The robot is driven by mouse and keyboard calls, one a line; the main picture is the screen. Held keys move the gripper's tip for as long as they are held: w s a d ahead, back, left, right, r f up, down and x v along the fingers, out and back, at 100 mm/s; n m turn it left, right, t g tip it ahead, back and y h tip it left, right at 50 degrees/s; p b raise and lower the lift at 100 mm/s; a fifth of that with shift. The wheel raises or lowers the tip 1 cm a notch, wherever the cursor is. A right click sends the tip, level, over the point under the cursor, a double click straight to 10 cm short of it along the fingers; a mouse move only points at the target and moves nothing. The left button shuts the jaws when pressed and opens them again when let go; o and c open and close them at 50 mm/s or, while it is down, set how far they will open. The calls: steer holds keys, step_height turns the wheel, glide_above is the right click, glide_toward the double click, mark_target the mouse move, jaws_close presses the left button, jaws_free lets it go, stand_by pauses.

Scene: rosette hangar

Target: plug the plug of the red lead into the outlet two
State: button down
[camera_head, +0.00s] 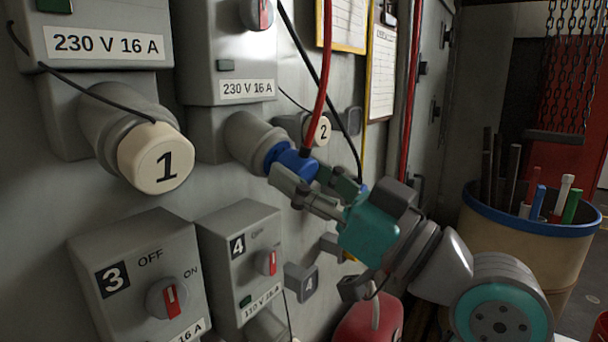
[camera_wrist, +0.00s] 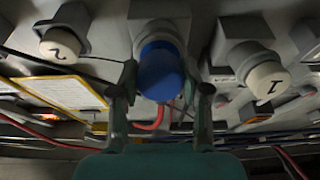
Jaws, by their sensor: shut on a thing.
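The blue plug (camera_head: 294,163) of the red lead (camera_head: 322,80) is at the mouth of the grey outlet two (camera_head: 247,138), in line with it. How deep it sits I cannot tell. My gripper (camera_head: 309,181) is shut on the plug from the right, and its fingers hide part of it. In the wrist view the blue plug (camera_wrist: 161,72) is between my two fingers (camera_wrist: 161,96), against the grey outlet (camera_wrist: 158,28).
The capped outlet 1 (camera_head: 155,158) juts out at left. Switch boxes 3 (camera_head: 140,275) and 4 (camera_head: 240,258) stand below. A dark cable (camera_head: 320,80) hangs near my gripper. A bin (camera_head: 530,245) with rods stands at right.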

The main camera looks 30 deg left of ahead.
steer(key=shift+a+r, duration=0.2)
steer(key=shift+a, duration=0.35)
steer(key=shift+c, duration=2.3)
jaws_free()
steer(key=shift+d, duration=0.1)
